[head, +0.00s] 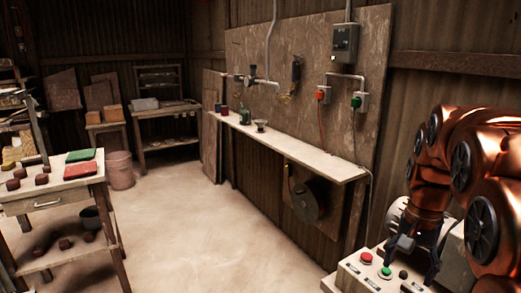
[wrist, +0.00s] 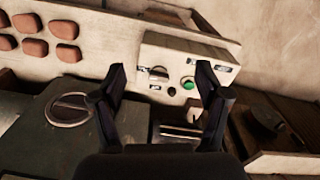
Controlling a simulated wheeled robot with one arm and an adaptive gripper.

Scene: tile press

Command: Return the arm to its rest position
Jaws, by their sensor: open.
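My copper-coloured arm (head: 455,165) is folded at the right edge of the head view. My gripper (head: 411,262) points down, dark and close above a pale control box (head: 350,277) at the lower right. In the wrist view the two dark fingers of my gripper (wrist: 160,68) stand wide apart with nothing between them. The control box (wrist: 165,55) lies beyond the fingertips, with a green button (wrist: 188,83) near the right finger. The head view also shows a red button (head: 366,257). I cannot tell whether a finger touches the box.
A long wall shelf (head: 290,147) with bottles runs along the board. A wooden workbench (head: 70,188) with brown pieces stands at left. Several reddish pieces (wrist: 34,48) lie on a pale surface in the wrist view. The floor (head: 200,230) between is clear.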

